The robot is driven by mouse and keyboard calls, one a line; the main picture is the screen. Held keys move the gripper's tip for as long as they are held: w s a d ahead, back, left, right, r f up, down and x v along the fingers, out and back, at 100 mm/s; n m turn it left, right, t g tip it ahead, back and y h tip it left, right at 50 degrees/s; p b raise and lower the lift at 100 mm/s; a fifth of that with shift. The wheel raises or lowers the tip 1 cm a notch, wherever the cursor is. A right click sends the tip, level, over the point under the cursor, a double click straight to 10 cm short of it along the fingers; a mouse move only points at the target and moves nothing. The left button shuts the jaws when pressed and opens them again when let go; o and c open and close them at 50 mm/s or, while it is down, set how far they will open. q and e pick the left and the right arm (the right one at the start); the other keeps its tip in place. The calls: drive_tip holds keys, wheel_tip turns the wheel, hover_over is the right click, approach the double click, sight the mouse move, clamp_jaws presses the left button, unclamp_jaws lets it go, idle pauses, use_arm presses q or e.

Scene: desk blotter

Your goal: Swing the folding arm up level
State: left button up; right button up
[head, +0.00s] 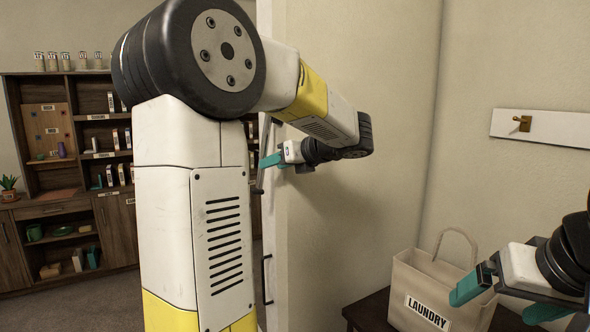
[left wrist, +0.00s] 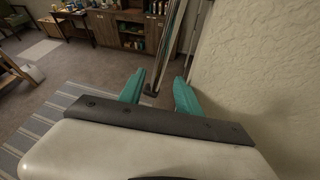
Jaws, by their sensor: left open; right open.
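The folding arm looks to be a grey metal bar (head: 259,181) hanging steeply down beside the edge of the pale wall in the head view. In the left wrist view the bar (left wrist: 170,45) slants down from the top, with its dark lower end showing between the teal fingers. My left gripper (head: 270,160) is open at the bar, one finger on each side in the wrist view (left wrist: 158,92); contact cannot be told. My left arm hides part of the area. My right gripper (head: 492,306) is open and empty at the lower right, in front of the laundry bag.
A cream laundry bag (head: 440,272) stands on a dark table (head: 372,312). A white board with a brass hook (head: 522,123) is on the right wall. A wooden shelf unit (head: 92,130) stands at the back left. A striped rug (left wrist: 60,112) lies on the floor.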

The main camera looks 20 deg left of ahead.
use_arm(q)
drive_tip(key=x, duration=0.6)
drive_tip(key=shift+a+f, duration=0.15)
drive_tip(key=shift+a, duration=0.1)
clamp_jaws()
idle(1.2)
